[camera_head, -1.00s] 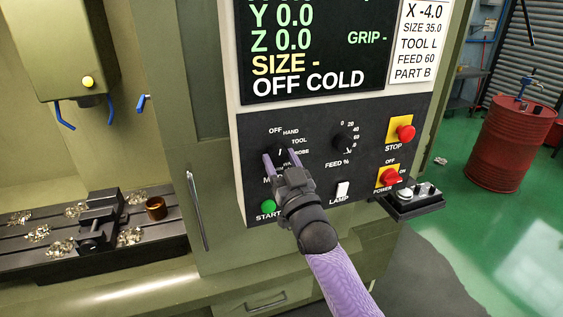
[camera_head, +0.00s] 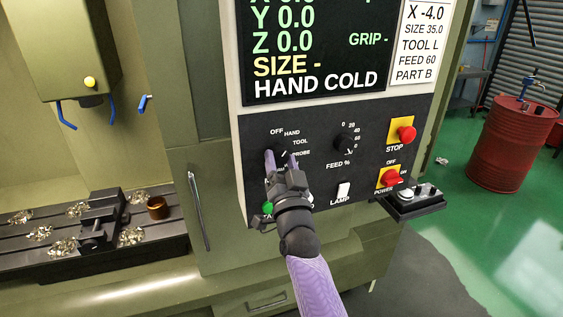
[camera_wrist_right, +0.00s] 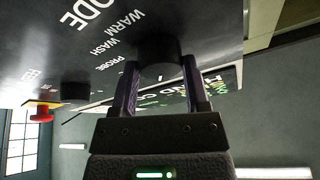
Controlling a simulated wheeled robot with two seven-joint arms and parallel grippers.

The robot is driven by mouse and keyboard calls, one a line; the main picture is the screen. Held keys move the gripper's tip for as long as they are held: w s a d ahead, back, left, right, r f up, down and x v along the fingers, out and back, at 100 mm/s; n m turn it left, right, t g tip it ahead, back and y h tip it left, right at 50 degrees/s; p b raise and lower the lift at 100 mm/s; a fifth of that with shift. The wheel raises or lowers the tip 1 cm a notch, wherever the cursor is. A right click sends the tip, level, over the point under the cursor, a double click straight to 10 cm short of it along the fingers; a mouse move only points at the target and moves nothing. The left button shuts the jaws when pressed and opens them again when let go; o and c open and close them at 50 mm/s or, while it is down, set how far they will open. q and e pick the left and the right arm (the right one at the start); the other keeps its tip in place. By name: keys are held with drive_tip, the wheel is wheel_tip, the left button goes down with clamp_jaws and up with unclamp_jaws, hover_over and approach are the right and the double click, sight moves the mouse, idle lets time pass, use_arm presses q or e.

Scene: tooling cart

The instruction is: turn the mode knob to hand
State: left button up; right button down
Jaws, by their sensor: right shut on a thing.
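The black mode knob (camera_head: 281,154) is on the dark control panel, with labels OFF, HAND, TOOL and PROBE around its upper right. My right gripper (camera_head: 281,161) has its purple fingers on both sides of the knob and is shut on it. In the right wrist view the knob (camera_wrist_right: 160,66) is a dark cylinder between the two fingertips (camera_wrist_right: 160,82). The fingers hide part of the knob, so its pointer is hard to read. The screen (camera_head: 318,60) reads HAND COLD. My left gripper is not in view.
The feed knob (camera_head: 344,144), white lamp switch (camera_head: 343,190), red stop button (camera_head: 405,134) and red power switch (camera_head: 390,177) are to the right. The green start button (camera_head: 267,208) is just below my right gripper. A door handle (camera_head: 199,210) is to the left.

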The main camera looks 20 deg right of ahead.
drive_tip(key=shift+c, duration=0.4)
unclamp_jaws()
drive_tip(key=b+v, duration=0.1)
drive_tip(key=v, duration=0.9)
drive_tip(key=shift+b, duration=0.35)
